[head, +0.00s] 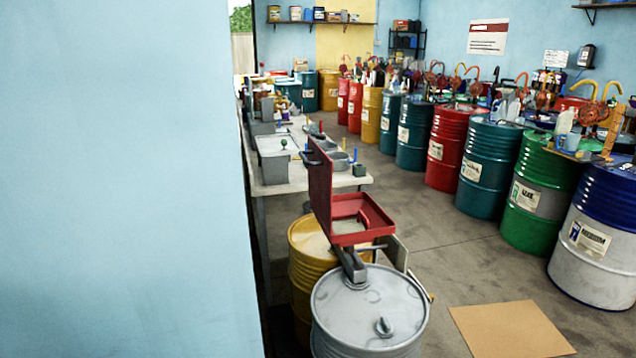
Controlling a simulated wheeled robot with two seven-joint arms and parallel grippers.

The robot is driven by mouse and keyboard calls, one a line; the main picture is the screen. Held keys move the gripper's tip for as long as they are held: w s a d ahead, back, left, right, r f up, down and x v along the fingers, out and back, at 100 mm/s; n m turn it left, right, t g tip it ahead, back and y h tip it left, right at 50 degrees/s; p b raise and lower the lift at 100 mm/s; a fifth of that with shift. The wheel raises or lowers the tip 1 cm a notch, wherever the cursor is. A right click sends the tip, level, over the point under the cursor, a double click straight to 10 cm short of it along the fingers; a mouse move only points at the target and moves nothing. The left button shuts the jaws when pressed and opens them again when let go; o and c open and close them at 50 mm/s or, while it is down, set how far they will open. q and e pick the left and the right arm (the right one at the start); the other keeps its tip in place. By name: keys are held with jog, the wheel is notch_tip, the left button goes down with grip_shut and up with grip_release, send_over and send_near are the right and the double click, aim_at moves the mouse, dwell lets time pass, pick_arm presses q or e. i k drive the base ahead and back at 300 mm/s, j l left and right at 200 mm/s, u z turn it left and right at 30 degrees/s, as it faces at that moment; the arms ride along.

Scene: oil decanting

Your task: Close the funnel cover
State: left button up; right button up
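A red square funnel (362,226) sits above the grey drum (335,304) in the lower middle of the head view. Its red cover (320,188) stands upright on the funnel's left side, so the funnel is open. A dark handle (312,157) shows near the top of the cover. A grey spout piece (350,264) runs from the funnel down to the drum top. Neither of my grippers is in view.
A light blue wall (120,180) fills the left. A long workbench (285,184) with tools stands behind the funnel. A yellow drum (305,262) stands beside the grey one. Coloured drums line the right. Cardboard (512,329) lies on otherwise open floor.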

aim_at(311, 182)
jog(key=i+l+z, duration=0.3)
jog(key=i+l, duration=0.4)
